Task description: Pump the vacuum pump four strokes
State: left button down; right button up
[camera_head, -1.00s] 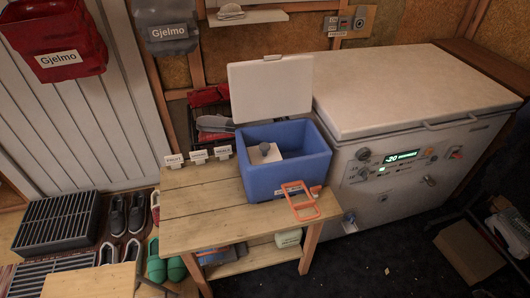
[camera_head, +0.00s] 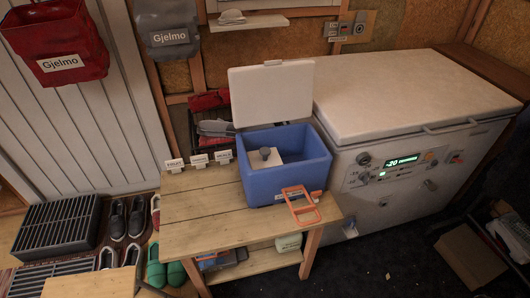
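A blue cooler box (camera_head: 287,184) stands on the wooden table with its white lid (camera_head: 271,95) raised. Inside it is a white block (camera_head: 290,158) with a grey knob (camera_head: 265,153) on top. I cannot tell for sure whether this knobbed piece is the vacuum pump; no other clear pump shows. An orange frame-like handle (camera_head: 314,213) sits at the cooler's front right and juts over the table edge. Neither of my grippers is in view.
The wooden table (camera_head: 190,205) has bare top left of the cooler, with small label cards (camera_head: 198,161) at its back. A white chest freezer (camera_head: 400,95) stands close on the right. Shoes (camera_head: 136,215) and a dark grate box (camera_head: 57,223) are on the left.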

aim_at(264, 151)
jog(key=l+u, duration=0.15)
jog(key=u, duration=0.15)
jog(key=i+l+u, duration=0.1)
jog(key=u, duration=0.25)
jog(key=l+u, duration=0.25)
jog(key=l, duration=0.8)
jog(key=l+u, duration=0.25)
jog(key=l, duration=1.7)
